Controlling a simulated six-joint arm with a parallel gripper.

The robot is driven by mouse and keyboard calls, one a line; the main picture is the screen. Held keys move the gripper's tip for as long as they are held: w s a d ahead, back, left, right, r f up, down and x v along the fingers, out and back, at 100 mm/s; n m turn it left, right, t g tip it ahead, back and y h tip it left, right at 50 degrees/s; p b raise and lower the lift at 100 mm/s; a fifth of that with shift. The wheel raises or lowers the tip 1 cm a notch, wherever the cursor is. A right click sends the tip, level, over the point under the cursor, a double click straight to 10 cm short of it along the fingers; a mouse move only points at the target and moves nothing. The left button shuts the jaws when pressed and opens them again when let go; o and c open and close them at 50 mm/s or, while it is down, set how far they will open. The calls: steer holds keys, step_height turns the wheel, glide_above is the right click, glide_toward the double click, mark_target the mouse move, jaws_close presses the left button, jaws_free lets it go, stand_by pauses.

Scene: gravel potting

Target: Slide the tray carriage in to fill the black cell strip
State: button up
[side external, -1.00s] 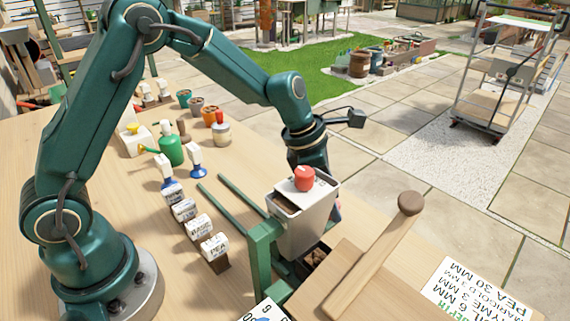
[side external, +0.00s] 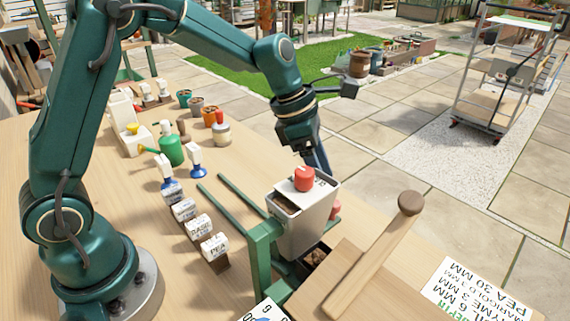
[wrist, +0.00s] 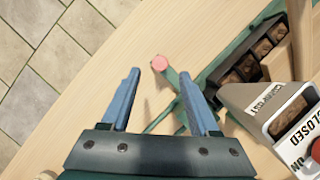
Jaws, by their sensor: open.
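The black cell strip (wrist: 247,68) lies under the grey compost hopper (side external: 303,228), with brown material showing in its cells in the wrist view. It shows partly below the hopper (side external: 316,257) in the side view. The tray carriage's green bar (wrist: 177,83) carries a round red knob (wrist: 160,63), which also shows beside the hopper (side external: 335,210) in the side view. My gripper (wrist: 160,73) is open and empty. Its blue fingers appear on either side of the knob in the wrist view, apart from it. In the side view my gripper (side external: 321,160) is behind the hopper, fingertips partly hidden.
A red knob (side external: 304,179) sits on the hopper's lid. Two green rails (side external: 240,205) lie on the table. A wooden mallet-like handle (side external: 375,255) lies in front of the hopper. Labelled seed blocks (side external: 199,228) stand to the left.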

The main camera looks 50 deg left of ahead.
steer(key=shift+w+d+f+m+g+h, duration=0.1)
steer(key=shift+w+d+f+m+g, duration=0.15)
steer(key=shift+f+m, duration=0.45)
steer(key=shift+w+d+f+m+g+h, duration=0.1)
steer(key=shift+w+d+f+m+g, duration=0.1)
steer(key=shift+f+m, duration=0.5)
steer(key=shift+w+d+f+m+g+h, duration=0.15)
steer(key=shift+w+d+f+m, duration=0.2)
steer(key=shift+f, duration=0.65)
steer(key=shift+s+a, duration=0.1)
steer(key=shift+a, duration=0.05)
jaws_close()
steer(key=shift+r, duration=0.1)
